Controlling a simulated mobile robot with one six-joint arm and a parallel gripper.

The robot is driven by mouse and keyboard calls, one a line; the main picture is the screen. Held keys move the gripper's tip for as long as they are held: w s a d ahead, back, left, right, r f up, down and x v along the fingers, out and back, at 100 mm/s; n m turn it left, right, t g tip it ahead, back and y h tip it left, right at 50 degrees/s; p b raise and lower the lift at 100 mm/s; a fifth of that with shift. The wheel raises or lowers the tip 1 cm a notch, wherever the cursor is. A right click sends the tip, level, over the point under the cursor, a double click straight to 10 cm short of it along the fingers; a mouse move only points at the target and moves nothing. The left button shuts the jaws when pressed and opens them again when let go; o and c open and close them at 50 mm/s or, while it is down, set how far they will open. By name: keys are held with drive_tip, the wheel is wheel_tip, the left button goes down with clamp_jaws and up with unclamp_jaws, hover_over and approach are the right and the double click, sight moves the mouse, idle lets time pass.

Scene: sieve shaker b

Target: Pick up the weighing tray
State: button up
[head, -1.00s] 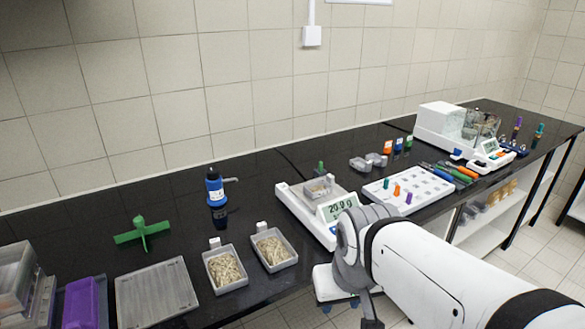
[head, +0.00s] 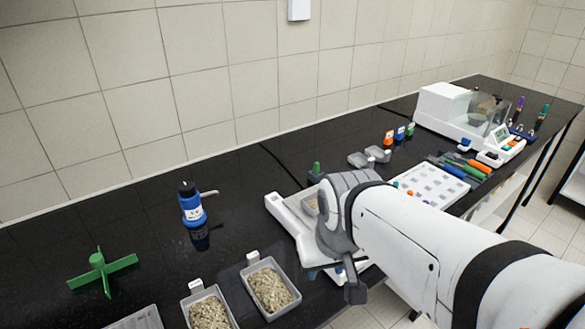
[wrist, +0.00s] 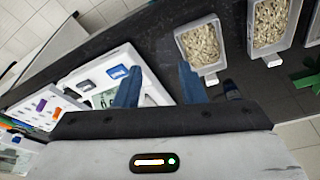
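A small grey tray (head: 310,201), which I take to be the weighing tray, sits on the white balance (head: 288,213) in the head view. My wrist covers most of it and the balance display. In the wrist view the balance (wrist: 142,62) lies beyond and left of my fingers, with its buttons and part of the display showing. I cannot make out the tray there. My gripper (wrist: 159,72) is open, with two blue fingers apart and nothing seen between them. It is over or near the balance. Whether it touches anything is unclear.
Two trays of pale pellets, a left one (head: 210,313) and a right one (head: 270,289), stand left of the balance. A blue bottle (head: 192,206) and a green cross-shaped piece (head: 102,272) are farther left. A white rack (head: 433,186) stands to the right.

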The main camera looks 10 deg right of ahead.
drive_tip(key=shift+o, duration=0.4)
drive_tip(key=shift+d, duration=0.1)
